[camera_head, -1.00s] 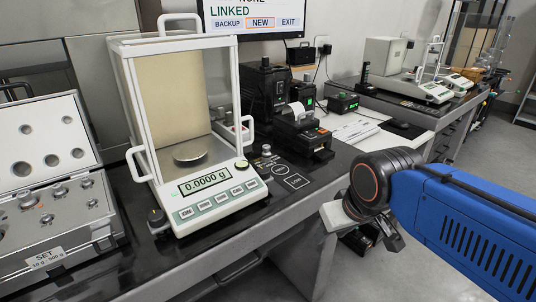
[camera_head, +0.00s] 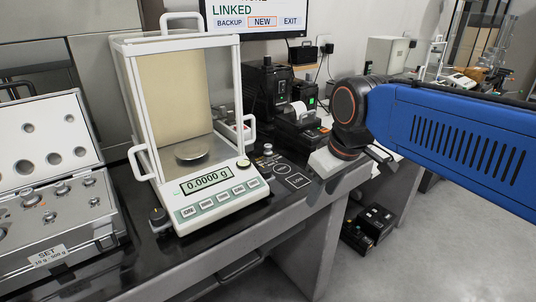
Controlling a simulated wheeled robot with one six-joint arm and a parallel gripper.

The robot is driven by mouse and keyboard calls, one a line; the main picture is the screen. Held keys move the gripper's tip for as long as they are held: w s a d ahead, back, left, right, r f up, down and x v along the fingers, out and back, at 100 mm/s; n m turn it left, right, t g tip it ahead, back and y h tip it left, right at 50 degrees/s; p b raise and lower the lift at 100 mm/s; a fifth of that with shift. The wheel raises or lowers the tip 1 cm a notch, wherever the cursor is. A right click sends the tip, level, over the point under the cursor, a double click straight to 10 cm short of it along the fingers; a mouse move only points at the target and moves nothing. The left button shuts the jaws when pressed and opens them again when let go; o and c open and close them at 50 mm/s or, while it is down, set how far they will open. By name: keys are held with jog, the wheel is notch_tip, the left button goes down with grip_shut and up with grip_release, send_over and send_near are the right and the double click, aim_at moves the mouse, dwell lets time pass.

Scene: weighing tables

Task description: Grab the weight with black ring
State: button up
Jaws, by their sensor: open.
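No black ring can be made out for certain on any weight. A small metal weight (camera_head: 268,150) stands on the black tabletop right of the balance; any ring on it is too small to tell. Several metal weights sit in the open case at the left, one (camera_head: 32,201) with a reddish ring. My gripper (camera_head: 380,156) is at the end of the blue arm, over the table's right front edge, right of the small weight and apart from it. It is open and seen from the side; nothing shows between its fingers.
The glass-walled balance (camera_head: 220,192) reads 0.0000 g, its pan empty. The weight case (camera_head: 82,250) stands left of it. A printer (camera_head: 300,128) and black boxes stand behind the small weight. A marked panel (camera_head: 291,178) lies in front.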

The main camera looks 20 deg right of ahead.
jog(key=w+a+r+n+g, duration=0.25)
jog(key=w+r+n, duration=0.45)
jog(key=w+r, duration=0.4)
jog(key=w+a+r+n+g, duration=0.1)
jog(key=w+a+r+n, duration=0.2)
jog(key=w+r+n, duration=0.65)
jog(key=m, duration=0.4)
send_over(268, 145)
jog(key=shift+n, duration=0.25)
jog(key=f, duration=1.3)
jog(key=shift+w+d+f, duration=0.15)
jog(key=shift+w+d, duration=0.1)
jog(key=shift+s+a+f, duration=0.15)
jog(key=shift+f, duration=1.2)
jog(key=shift+s+a+f, duration=0.1)
jog(key=shift+s+f, duration=0.05)
jog(key=shift+f, duration=1.15)
grip_shut()
